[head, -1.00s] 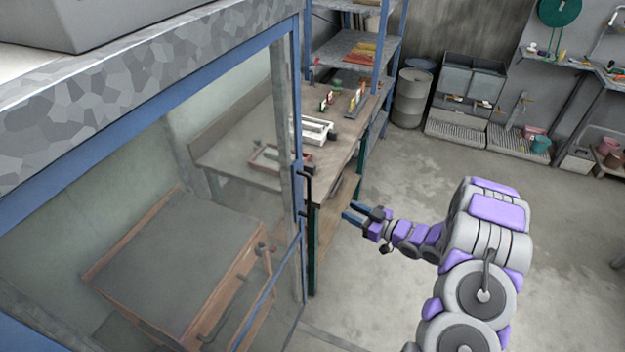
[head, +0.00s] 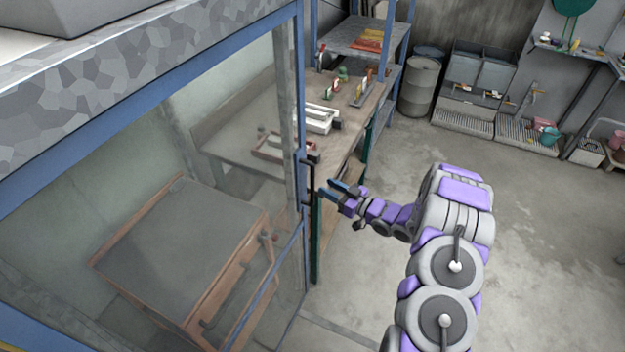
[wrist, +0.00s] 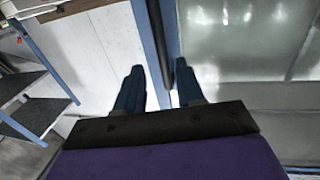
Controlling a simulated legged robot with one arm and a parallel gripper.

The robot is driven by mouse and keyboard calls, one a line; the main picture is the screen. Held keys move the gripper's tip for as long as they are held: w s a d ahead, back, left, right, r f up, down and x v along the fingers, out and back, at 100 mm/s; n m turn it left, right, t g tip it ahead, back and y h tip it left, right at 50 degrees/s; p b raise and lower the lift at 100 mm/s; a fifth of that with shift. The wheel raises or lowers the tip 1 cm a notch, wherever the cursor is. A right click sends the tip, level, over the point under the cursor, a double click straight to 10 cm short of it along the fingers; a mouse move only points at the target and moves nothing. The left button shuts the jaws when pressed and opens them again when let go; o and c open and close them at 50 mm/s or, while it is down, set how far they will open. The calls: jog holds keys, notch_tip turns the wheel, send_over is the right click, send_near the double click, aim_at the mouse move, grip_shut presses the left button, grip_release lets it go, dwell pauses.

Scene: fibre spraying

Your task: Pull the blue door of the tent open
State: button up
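The tent's blue-framed door (head: 302,120) with its clear panel stands at the left in the head view and looks shut. A dark vertical handle (head: 311,180) is on its right frame edge. My gripper (head: 328,190) is open just right of the handle, its blue fingers pointing left toward it. In the wrist view the two dark blue fingers (wrist: 160,92) are spread apart, with the blue door frame (wrist: 158,40) and the dark handle bar (wrist: 182,76) ahead of them. The handle lies near the right finger; I cannot tell whether they touch.
Inside the tent is a wooden-edged table (head: 185,255). Behind the door edge stands a long workbench (head: 345,135) with tools and trays. A metal barrel (head: 419,88) and grey bins stand at the back. The concrete floor (head: 540,260) at the right is clear.

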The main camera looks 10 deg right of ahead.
jog(key=x, duration=0.7)
jog(key=shift+a, duration=0.3)
jog(key=shift+d, duration=0.35)
jog(key=shift+c, duration=0.5)
jog(key=shift+a, duration=0.15)
grip_shut()
